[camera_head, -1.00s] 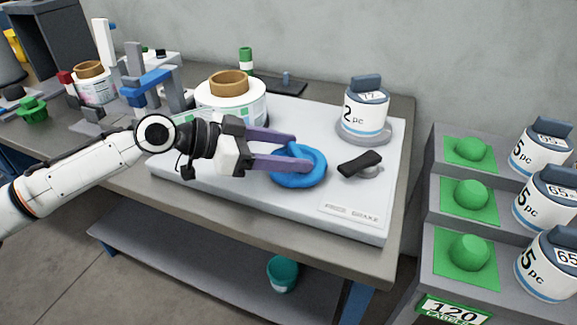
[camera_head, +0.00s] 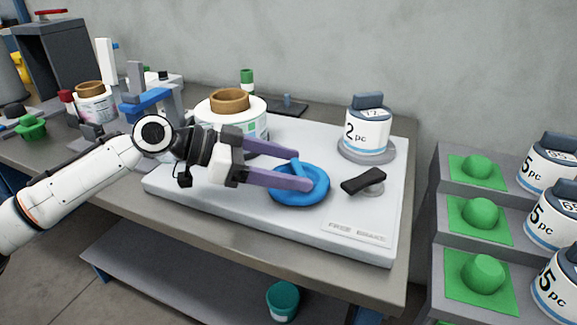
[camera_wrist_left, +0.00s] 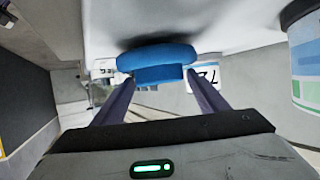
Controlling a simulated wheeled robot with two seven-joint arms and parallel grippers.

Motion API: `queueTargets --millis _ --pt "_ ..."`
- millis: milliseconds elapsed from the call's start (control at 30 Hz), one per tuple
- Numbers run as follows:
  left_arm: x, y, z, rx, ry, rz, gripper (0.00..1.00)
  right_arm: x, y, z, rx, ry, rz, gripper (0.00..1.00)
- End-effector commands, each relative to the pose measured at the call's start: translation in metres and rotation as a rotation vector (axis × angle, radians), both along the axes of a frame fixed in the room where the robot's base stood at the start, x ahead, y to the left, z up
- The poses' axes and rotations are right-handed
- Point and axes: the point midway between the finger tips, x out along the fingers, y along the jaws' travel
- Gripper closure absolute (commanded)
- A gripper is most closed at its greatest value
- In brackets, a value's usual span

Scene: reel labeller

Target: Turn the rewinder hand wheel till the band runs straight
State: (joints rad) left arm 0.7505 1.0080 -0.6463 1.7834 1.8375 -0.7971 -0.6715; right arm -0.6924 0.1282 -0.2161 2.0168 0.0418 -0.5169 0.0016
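The blue hand wheel (camera_head: 290,198) lies flat on the right part of the white machine top (camera_head: 220,190). A raised blue part shows between my gripper's fingers. My left gripper (camera_head: 305,172) reaches over the wheel from the left, with its two purple fingers spread. In the left wrist view the blue wheel (camera_wrist_left: 158,62) is just beyond the fingertips (camera_wrist_left: 160,80), with a finger on either side. I cannot tell whether they touch it. A white reel with a brown core (camera_head: 229,101) stands behind the gripper. The band's run is not clearly visible. My right gripper is not in view.
A black lever (camera_head: 363,180) sits right of the wheel, near a "FREE BRAKE" label (camera_head: 357,233). A "2 pc" reel (camera_head: 367,130) stands behind it. Grey steps with green pads (camera_head: 482,218) and white reels are at the right. The machine's front edge is clear.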

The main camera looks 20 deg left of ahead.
Motion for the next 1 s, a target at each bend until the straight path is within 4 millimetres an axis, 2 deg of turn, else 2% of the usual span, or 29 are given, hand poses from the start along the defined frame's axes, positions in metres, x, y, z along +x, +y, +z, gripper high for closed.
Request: queueTargets --millis 433,800,1000 --pt "-0.003 0.005 0.002 -0.003 0.003 0.002 0.22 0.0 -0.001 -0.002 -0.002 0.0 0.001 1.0" --pt "-0.037 0.058 0.025 0.002 0.005 0.002 0.22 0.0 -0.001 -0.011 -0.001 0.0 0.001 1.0" --pt "-0.048 0.077 0.035 -0.001 0.004 0.002 0.22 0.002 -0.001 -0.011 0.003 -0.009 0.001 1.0"
